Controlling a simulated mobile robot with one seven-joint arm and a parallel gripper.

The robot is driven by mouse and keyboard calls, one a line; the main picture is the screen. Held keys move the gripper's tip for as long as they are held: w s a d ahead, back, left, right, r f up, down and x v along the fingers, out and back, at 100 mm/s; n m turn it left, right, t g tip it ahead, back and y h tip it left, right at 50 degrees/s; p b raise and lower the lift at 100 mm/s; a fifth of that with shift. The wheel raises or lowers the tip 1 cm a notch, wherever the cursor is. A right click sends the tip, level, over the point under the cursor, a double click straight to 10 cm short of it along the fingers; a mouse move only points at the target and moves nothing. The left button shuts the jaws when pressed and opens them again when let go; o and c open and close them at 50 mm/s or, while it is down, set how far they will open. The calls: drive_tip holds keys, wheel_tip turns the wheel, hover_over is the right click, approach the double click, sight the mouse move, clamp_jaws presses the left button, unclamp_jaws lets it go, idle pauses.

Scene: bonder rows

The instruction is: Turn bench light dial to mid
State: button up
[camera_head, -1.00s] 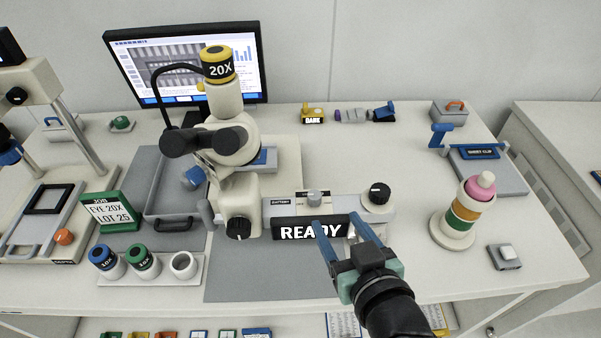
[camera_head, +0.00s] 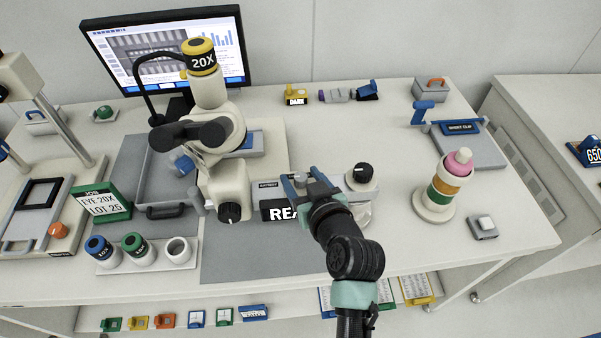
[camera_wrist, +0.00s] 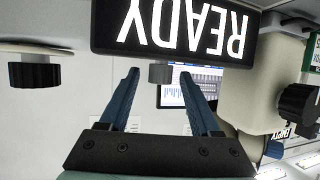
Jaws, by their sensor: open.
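A grey knob (camera_head: 300,181) stands on the pale panel behind the black READY sign (camera_head: 277,211). It also shows in the wrist view (camera_wrist: 160,73), lined up between my fingertips. A black dial (camera_head: 362,172) sits on a round base to the right, and it shows at the left of the wrist view (camera_wrist: 35,75). Another black knob (camera_head: 229,212) is on the microscope's base. No readable label shows which one is the bench light dial. My gripper (camera_head: 301,178) is open over the panel at the grey knob; contact cannot be told. My arm hides part of the sign.
The microscope (camera_head: 228,180) stands close left of my gripper. Eyepieces (camera_head: 140,250) sit in a holder at front left. The bench between dial and tower is clear.

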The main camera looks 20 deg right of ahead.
drive_tip(key=shift+w+f, duration=0.2)
drive_tip(key=shift+w, duration=0.3)
clamp_jaws()
